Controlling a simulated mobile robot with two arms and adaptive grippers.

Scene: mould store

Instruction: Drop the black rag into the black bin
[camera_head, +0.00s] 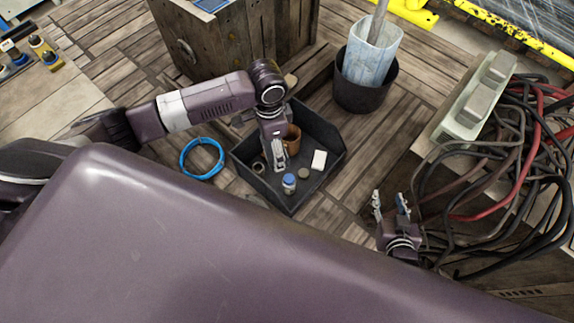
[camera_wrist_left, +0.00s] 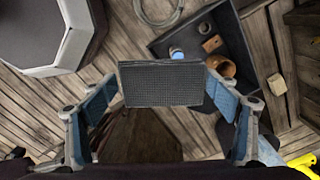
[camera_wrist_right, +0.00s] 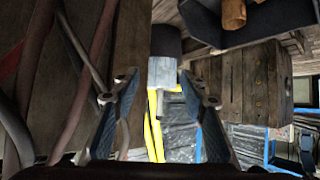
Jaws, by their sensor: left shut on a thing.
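The black rag (camera_wrist_left: 161,84) shows in the left wrist view as a dark, finely textured rectangle between the fingers. My left gripper (camera_head: 279,157) is shut on it. In the head view this gripper hangs in front of the open black bin (camera_head: 328,172), and the rag is hard to make out there. The bin also shows in the left wrist view (camera_wrist_left: 236,44), beyond and to the right of the rag. My right gripper (camera_head: 390,201) is open and empty.
A round black tub (camera_head: 362,98) with a pale blue container (camera_head: 372,55) stands behind the bin. A wooden crate (camera_head: 215,45) is at the back. A blue cable coil (camera_head: 202,158) lies left of the bin. Tangled cables (camera_head: 520,170) crowd the right side.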

